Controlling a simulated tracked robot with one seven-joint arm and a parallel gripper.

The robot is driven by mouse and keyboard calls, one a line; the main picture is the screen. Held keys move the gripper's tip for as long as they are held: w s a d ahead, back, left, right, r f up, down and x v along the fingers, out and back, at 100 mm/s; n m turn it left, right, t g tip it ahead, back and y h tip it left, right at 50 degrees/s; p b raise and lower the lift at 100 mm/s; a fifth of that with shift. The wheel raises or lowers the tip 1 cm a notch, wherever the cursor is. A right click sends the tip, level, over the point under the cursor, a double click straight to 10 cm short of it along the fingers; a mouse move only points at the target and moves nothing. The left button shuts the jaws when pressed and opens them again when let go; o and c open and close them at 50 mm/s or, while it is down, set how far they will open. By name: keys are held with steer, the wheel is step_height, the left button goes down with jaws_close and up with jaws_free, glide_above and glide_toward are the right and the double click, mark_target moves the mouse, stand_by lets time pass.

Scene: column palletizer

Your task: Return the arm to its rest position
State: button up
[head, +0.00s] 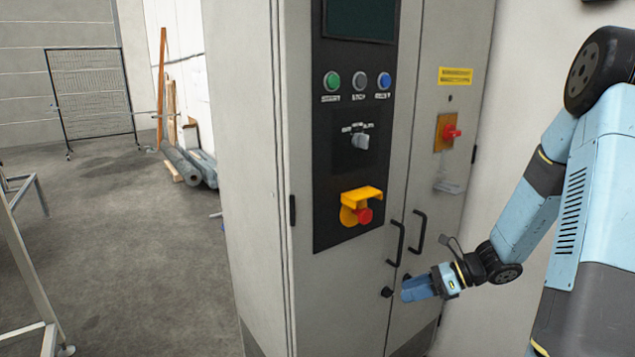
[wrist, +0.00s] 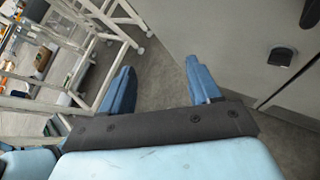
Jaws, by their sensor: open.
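My arm, light blue with black joints, comes down from the right side of the head view. My gripper (head: 405,293) is in front of the lower part of the grey control cabinet (head: 240,150), near a black knob and below the door handles. In the wrist view my gripper (wrist: 160,80) shows two blue fingers spread apart. Nothing is between them but the floor beyond. Whether the gripper touches the cabinet cannot be told from the head view.
The cabinet carries push buttons (head: 359,81), a yellow-shrouded red emergency stop (head: 362,212), a red switch (head: 450,133) and black handles (head: 397,243). Open floor (head: 130,230) lies to the left. A metal frame (wrist: 105,30) stands left in the wrist view.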

steer(key=s+r+n+t+h, duration=0.1)
steer(key=s+r+n+h, duration=0.5)
steer(key=s+r+n, duration=0.4)
steer(key=s+r+n+t+h, duration=0.2)
steer(key=s+r+n+h, duration=0.4)
steer(key=s+r+n, duration=0.4)
step_height(320, 180, up, 6)
steer(key=n, duration=0.4)
steer(key=shift+f+t, duration=0.2)
steer(key=shift+t, duration=0.1)
